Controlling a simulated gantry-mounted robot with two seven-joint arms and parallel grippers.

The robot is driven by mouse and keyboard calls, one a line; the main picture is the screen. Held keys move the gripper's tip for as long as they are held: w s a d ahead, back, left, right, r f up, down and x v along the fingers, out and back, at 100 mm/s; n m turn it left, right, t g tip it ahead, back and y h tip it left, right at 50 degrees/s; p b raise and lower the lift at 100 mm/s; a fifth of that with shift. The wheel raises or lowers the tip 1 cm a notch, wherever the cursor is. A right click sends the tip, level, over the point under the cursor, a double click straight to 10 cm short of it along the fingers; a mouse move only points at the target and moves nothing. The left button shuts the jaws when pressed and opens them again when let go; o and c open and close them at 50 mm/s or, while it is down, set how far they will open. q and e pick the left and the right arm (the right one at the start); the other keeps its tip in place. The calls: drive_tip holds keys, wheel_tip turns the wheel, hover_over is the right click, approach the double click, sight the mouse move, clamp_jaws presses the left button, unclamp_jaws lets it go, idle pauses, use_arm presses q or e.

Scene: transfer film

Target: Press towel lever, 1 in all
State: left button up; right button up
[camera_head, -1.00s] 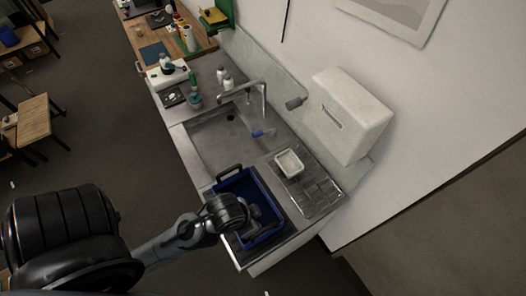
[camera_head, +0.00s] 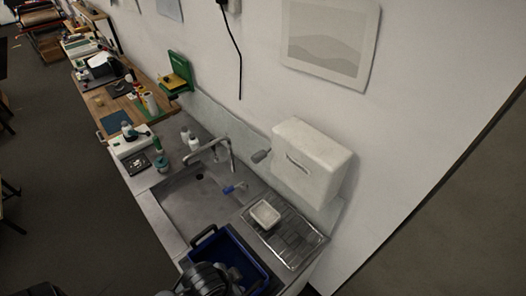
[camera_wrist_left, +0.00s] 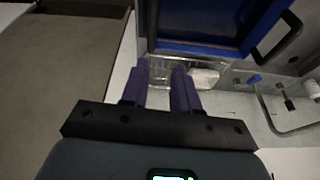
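The white towel dispenser (camera_head: 312,160) hangs on the wall above the right end of the sink counter, with a dark slot in its front. The dispenser and lever are not seen in that view. My right gripper is in neither view.
A blue bin (camera_head: 205,242) stands at the counter's near end. A white dish (camera_head: 265,214) sits on the metal drainboard (camera_head: 293,244). The sink (camera_head: 186,202) has a tall faucet (camera_head: 231,160). Bottles stand behind the sink. The wall around the dispenser is clear.

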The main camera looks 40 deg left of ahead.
use_arm(q)
clamp_jaws()
idle(1.5)
